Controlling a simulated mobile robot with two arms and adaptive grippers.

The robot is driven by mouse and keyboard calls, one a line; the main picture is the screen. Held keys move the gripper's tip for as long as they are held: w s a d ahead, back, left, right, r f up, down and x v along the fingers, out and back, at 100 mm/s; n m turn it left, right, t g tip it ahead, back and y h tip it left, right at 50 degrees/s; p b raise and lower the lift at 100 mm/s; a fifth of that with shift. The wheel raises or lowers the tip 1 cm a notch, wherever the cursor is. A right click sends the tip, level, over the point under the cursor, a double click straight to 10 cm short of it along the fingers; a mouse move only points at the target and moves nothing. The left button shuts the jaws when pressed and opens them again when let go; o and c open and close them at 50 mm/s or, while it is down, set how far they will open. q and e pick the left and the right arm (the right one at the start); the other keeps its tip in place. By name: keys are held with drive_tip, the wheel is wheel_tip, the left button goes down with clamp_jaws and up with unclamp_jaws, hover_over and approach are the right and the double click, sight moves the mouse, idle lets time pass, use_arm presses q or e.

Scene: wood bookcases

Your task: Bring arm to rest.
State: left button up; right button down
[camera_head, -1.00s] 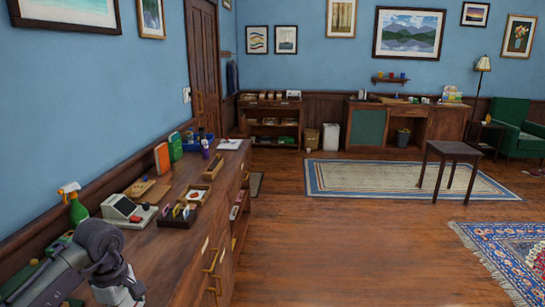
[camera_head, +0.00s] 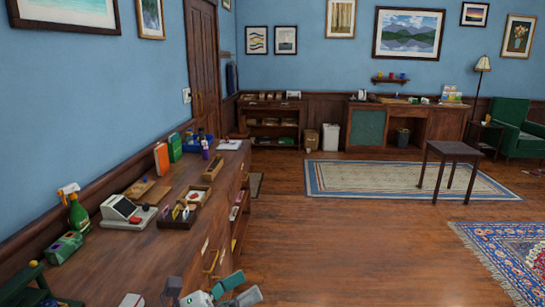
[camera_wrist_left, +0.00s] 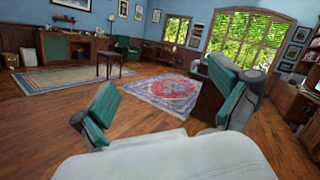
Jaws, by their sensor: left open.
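My left gripper (camera_head: 234,285) is at the bottom of the head view, beside the front of the long wooden sideboard (camera_head: 120,265). Its green-padded fingers are spread apart, with nothing between them. In the left wrist view the same two fingers (camera_wrist_left: 165,105) stand wide apart, and the room's floor shows between them. Most of my left arm is out of the head view. My right gripper is in neither view.
The sideboard carries a spray bottle (camera_head: 77,214), a card-reader-like machine (camera_head: 127,212), a divided tray (camera_head: 182,215) and books (camera_head: 162,159). The wooden floor (camera_head: 340,245) right of the sideboard is clear.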

use_arm(q)
drive_tip(key=w+a+f+n+t+y, duration=0.2)
drive_tip(key=a+n+t+y, duration=1)
drive_tip(key=n, duration=1.1)
drive_tip(key=s+a+f+n+g+y, duration=0.45)
drive_tip(key=f+n+g+y, duration=0.2)
drive_tip(key=f+n, duration=0.25)
drive_tip(key=s+f+n+g+h, duration=0.1)
drive_tip(key=s+f+n+g, duration=0.3)
drive_tip(key=s+f+g, duration=0.5)
drive_tip(key=s+f+n+g, duration=0.3)
drive_tip(key=s+f+n, duration=0.25)
drive_tip(key=s, duration=0.85)
wheel_tip(320, 180, down, 26)
drive_tip(key=m+g, duration=0.1)
drive_tip(key=g, duration=0.1)
drive_tip(key=s+a+f, duration=0.2)
drive_tip(key=s+f, duration=1.5)
drive_tip(key=shift+g, duration=0.35)
drive_tip(key=shift+f+m, duration=0.1)
drive_tip(key=shift+m, duration=0.15)
